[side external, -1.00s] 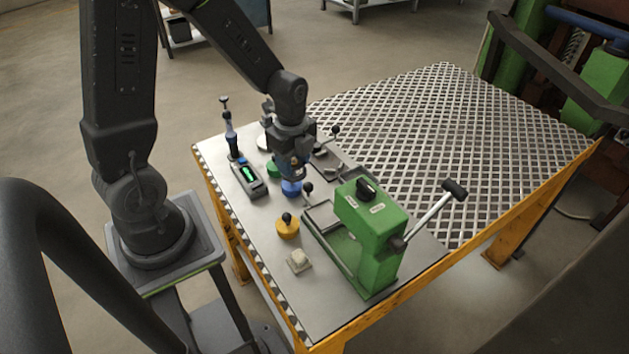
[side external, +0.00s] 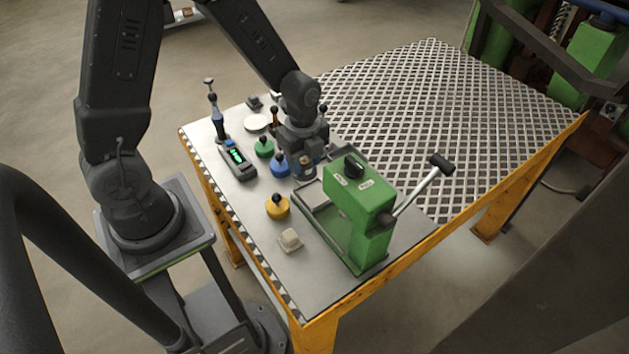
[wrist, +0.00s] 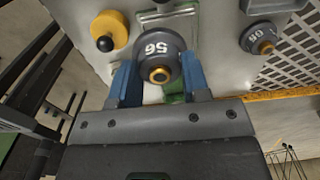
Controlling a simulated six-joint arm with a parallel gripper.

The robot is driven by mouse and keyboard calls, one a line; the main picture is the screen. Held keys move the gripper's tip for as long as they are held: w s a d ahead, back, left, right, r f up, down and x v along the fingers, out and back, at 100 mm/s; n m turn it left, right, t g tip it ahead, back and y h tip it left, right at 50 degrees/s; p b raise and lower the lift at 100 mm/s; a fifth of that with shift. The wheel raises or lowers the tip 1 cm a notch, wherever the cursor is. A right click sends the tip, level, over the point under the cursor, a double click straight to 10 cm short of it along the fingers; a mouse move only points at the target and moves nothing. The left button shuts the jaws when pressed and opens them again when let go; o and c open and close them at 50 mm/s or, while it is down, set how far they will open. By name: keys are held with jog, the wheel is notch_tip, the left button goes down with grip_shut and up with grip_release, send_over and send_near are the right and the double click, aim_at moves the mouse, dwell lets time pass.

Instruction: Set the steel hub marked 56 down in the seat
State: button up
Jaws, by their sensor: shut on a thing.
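The steel hub marked 56 (wrist: 150,40) is a dark grey disc with a brass-coloured centre, seen in the wrist view between the blue fingers. My gripper (wrist: 157,73) is shut on it. In the side view my gripper (side external: 305,166) is low over the bench, at the back left corner of the green lever fixture (side external: 358,205). The hub itself is mostly hidden there by the gripper. A shallow metal tray (side external: 309,207) runs along the fixture's left side. I cannot make out for sure which part is the seat.
A second grey hub (wrist: 258,37) lies at right in the wrist view. The perforated bench top (side external: 450,120) is clear.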

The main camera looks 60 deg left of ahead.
aim_at(315, 174)
jog(key=d+f, duration=0.1)
jog(key=w+d, duration=0.1)
jog(key=shift+d+f, duration=0.3)
jog(key=shift+f, duration=0.05)
jog(key=shift+w+f, duration=0.1)
jog(key=shift+f, duration=1.85)
jog(key=shift+f, duration=0.2)
jog(key=o, duration=1.2)
